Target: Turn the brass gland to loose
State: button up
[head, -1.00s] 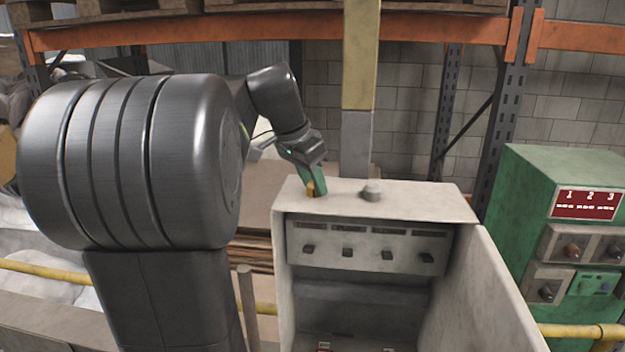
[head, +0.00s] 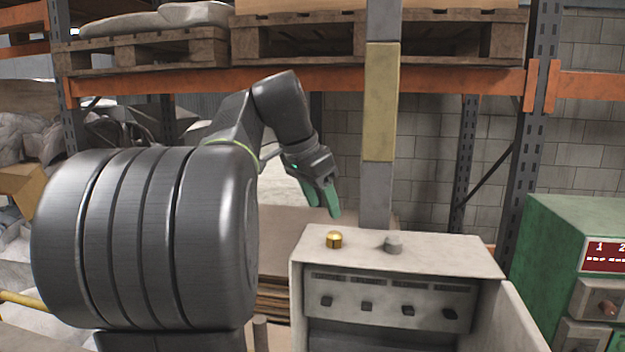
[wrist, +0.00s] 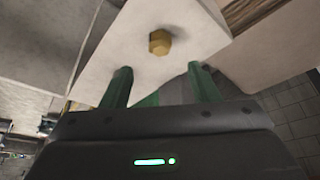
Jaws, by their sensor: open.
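The brass gland (head: 334,240) sits on the top face of the grey box (head: 440,248), near its left end. In the wrist view the gland (wrist: 160,42) shows as a hexagonal brass piece on the pale top. My gripper (head: 322,212) has green fingers and is above and slightly left of the gland, apart from it. In the wrist view my gripper (wrist: 160,84) is open and empty, with the gland beyond the gap between its fingertips.
A grey round fitting (head: 393,244) stands on the box top right of the gland. A yellow and grey post (head: 380,110) rises behind the box. A green cabinet (head: 555,225) stands to the right. The air above the gland is clear.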

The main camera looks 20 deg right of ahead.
aim_at(333, 232)
jog(key=v, duration=0.6)
dwell(0.3)
jog(key=x, duration=1.3)
jog(key=shift+d+f+p, duration=0.1)
jog(key=shift+f+p, duration=0.1)
jog(key=shift+p, duration=0.1)
jog(key=shift+d+f, duration=0.1)
jog(key=shift+f, duration=0.15)
jog(key=shift+m, duration=0.3)
